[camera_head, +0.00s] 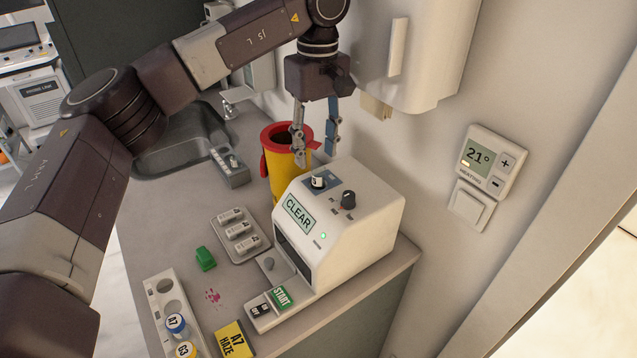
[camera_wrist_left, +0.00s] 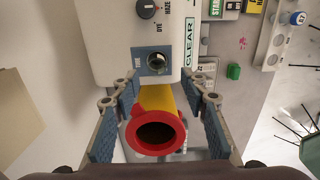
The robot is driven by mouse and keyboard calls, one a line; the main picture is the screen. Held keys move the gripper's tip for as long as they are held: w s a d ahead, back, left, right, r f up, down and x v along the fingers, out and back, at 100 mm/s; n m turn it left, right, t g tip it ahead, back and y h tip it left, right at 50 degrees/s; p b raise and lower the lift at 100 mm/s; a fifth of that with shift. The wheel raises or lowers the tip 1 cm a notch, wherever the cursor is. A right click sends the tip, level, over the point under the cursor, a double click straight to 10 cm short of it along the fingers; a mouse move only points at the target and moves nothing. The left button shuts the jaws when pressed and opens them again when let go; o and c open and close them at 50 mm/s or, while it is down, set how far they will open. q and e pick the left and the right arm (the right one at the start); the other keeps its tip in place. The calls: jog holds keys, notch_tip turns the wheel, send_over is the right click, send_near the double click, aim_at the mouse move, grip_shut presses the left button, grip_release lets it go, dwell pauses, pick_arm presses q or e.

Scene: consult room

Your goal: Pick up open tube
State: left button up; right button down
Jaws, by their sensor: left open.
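The open tube (camera_head: 318,182) stands in a socket on top of the white analyser (camera_head: 367,222), with only its upper end showing. In the left wrist view its open round mouth (camera_wrist_left: 156,63) shows in a blue-grey square on the analyser (camera_wrist_left: 112,35). My left gripper (camera_head: 315,154) is open, with its two fingers pointing down just above and behind the tube. In the left wrist view the fingers (camera_wrist_left: 160,88) stand apart to either side, and the tube mouth lies beyond their tips. Nothing is between the fingers. My right gripper is not in view.
A yellow bin with a red rim (camera_head: 271,140) stands close behind the analyser. A wall dispenser (camera_head: 428,55) hangs right of the gripper.

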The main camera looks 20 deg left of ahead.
aim_at(317, 167)
pick_arm(q)
notch_tip(317, 167, down, 4)
jog(key=shift+w+f+p, duration=0.15)
jog(key=shift+f+p, duration=0.1)
jog(key=shift+p, duration=0.9)
jog(key=shift+f, duration=0.4)
jog(key=shift+d+r, duration=0.1)
jog(key=shift+c, duration=0.5)
jog(key=c, duration=1)
jog(key=shift+r, duration=0.1)
